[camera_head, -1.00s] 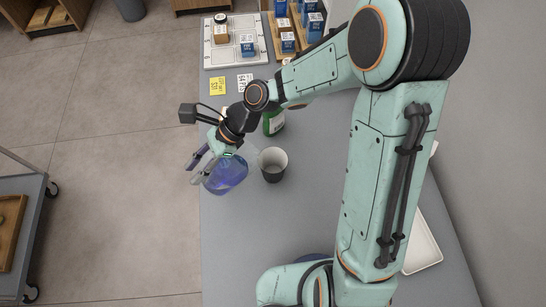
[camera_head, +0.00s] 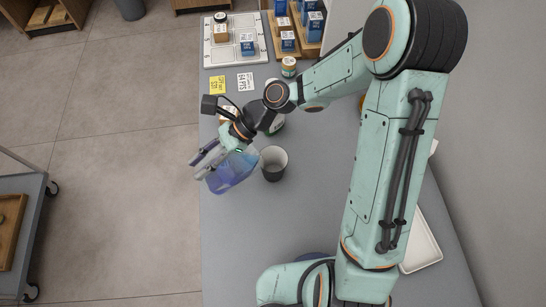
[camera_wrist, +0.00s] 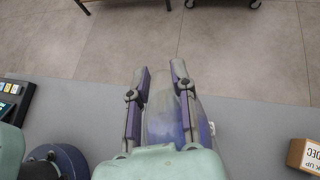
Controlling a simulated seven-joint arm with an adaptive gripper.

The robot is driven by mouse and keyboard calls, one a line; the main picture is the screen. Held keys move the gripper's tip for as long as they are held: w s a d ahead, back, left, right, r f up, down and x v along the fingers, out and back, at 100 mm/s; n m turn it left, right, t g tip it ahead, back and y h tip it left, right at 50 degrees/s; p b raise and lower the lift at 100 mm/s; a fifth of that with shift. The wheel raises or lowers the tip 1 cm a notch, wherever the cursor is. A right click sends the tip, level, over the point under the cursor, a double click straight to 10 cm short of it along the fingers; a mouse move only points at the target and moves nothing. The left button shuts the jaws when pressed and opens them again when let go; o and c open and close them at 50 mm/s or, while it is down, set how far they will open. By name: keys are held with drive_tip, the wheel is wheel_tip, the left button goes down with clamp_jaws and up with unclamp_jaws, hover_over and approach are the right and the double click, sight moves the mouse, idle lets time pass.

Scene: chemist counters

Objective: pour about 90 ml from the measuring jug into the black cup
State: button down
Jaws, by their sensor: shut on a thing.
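The measuring jug (camera_head: 232,174) is clear with blue-violet liquid in it. My gripper (camera_head: 205,160) is shut on it, near the counter's left edge in the head view. The jug appears tilted; its lip is hard to make out. In the wrist view the jug (camera_wrist: 163,125) shows between the two fingers (camera_wrist: 158,92). I see no stream between jug and cup, and cannot tell whether liquid is in the cup.
A white tray (camera_head: 221,57) with small boxes and a wooden rack (camera_head: 279,51) with blue boxes stand at the back. A white tray (camera_head: 424,246) is at the right. The counter (camera_head: 240,240) in front of the cup is clear.

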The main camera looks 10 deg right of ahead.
drive_tip(key=shift+w+d+r+y+p, duration=0.1)
drive_tip(key=shift+d+y+p, duration=0.25)
drive_tip(key=shift+y+p, duration=0.2)
drive_tip(key=shift+w+d+r+g+y+p, duration=0.2)
drive_tip(key=shift+d+r+g+y+p, duration=0.2)
drive_tip(key=shift+d+r+y+p, duration=0.3)
idle(1.7)
drive_tip(key=a+h, duration=0.1)
drive_tip(key=a+f+h, duration=0.1)
drive_tip(key=s+a+t+h, duration=0.1)
drive_tip(key=h, duration=0.1)
drive_tip(key=shift+f, duration=0.35)
drive_tip(key=shift+a+f+t+h, duration=0.3)
drive_tip(key=shift+f+t+h, duration=0.15)
drive_tip(key=shift+h, duration=0.4)
drive_tip(key=shift+s, duration=0.1)
idle(0.7)
drive_tip(key=s+a+f+t+h+b, duration=0.1)
drive_tip(key=a+f+t+h+b, duration=0.1)
drive_tip(key=a+f+h, duration=0.3)
drive_tip(key=shift+s+a+t+h+b, duration=0.2)
drive_tip(key=shift+s+t+h+b, duration=0.2)
drive_tip(key=shift+h+b, duration=0.7)
drive_tip(key=shift+h, duration=0.3)
